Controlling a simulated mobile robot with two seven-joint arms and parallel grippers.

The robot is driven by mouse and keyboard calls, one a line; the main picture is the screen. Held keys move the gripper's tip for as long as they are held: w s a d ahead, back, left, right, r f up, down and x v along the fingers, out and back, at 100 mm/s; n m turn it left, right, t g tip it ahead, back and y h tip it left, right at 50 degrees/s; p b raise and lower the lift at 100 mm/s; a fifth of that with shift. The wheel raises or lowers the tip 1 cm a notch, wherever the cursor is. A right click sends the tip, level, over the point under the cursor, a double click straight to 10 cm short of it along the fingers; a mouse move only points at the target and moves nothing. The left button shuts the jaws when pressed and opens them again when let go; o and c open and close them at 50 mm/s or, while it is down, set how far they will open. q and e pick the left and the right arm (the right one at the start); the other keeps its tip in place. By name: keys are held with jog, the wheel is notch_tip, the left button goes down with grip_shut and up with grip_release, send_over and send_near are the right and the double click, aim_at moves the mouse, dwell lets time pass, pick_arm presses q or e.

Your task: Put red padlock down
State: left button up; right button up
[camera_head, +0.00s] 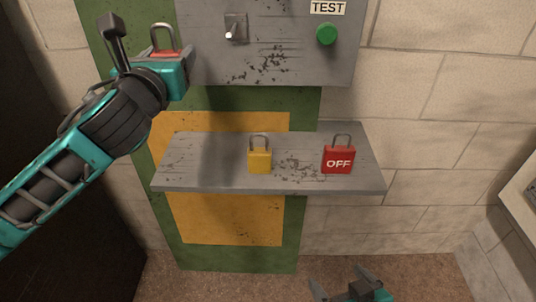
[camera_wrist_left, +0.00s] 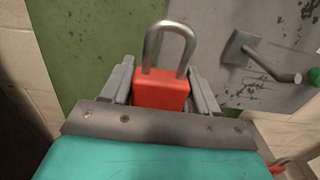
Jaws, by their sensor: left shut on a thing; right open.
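My left gripper (camera_wrist_left: 162,92) is shut on a red padlock (camera_wrist_left: 160,93), with its metal shackle pointing up. In the head view this padlock (camera_head: 165,54) is held at upper left, in front of the green panel and left of the grey box, above the shelf. The gripper body hides its lower part. My right gripper (camera_head: 345,284) is open and empty at the bottom of the head view, below the shelf. A second red padlock marked OFF (camera_head: 338,160) stands upright on the shelf's right part.
The worn grey shelf (camera_head: 205,172) also bears a yellow padlock (camera_head: 260,160) near its middle. Its left part is clear. Above hangs a grey box (camera_head: 290,62) with a lever switch (camera_head: 235,28), a green button (camera_head: 326,33) and a TEST label.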

pick_arm(q)
jog(key=shift+w+a+f, duration=0.1)
jog(key=shift+w+f, duration=0.05)
jog(key=shift+f, duration=0.4)
notch_tip(320, 180, down, 20)
jog(key=b, duration=0.8)
jog(key=shift+f, duration=0.1)
jog(key=o, duration=1.2)
jog(key=shift+f, duration=0.1)
